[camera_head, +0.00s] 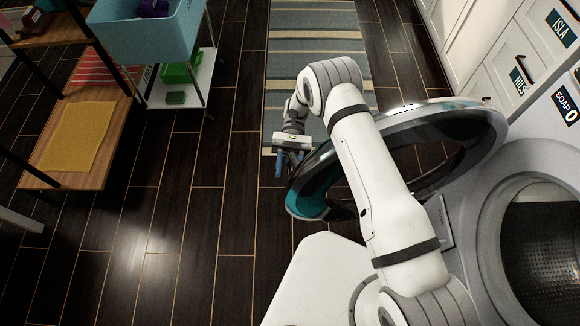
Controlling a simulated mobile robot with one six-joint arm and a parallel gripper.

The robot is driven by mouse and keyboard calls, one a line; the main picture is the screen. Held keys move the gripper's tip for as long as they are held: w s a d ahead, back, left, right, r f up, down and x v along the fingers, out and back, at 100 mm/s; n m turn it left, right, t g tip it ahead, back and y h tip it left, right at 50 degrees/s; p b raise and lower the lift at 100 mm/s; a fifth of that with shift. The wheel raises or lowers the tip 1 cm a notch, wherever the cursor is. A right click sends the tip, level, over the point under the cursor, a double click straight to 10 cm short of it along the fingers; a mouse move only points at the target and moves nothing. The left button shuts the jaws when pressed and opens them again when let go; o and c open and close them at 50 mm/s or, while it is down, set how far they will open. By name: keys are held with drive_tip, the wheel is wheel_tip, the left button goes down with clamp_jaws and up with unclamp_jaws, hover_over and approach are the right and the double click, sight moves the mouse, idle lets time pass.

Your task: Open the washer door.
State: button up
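The washer (462,232) stands at the right edge of the view. Its round drum opening (540,245) is uncovered and the metal drum shows inside. The washer door (470,113), a chrome ring with dark glass, is swung wide out from the front and reaches left behind my arm. My arm crosses in front of the door and hides its middle. My gripper (283,160) is at the door's far left rim, pointing down. Blue-grey fingers show beside the rim. I cannot tell whether they touch it or how far apart they are.
A striped rug (315,35) lies on the dark floor (190,220) beyond the door. A shelf with a blue bin (150,38) and a wooden bench with a yellow mat (75,135) stand at left. White cabinets (510,60) line the right. Floor between is clear.

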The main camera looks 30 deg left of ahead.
sight(289, 153)
drive_tip(key=shift+r, duration=0.15)
wheel_tip(289, 153, up, 10)
drive_tip(key=p, duration=1)
drive_tip(key=shift+w+f, duration=0.1)
drive_tip(key=shift+f, duration=0.1)
drive_tip(key=shift+r, duration=0.3)
drive_tip(key=shift+f, duration=0.1)
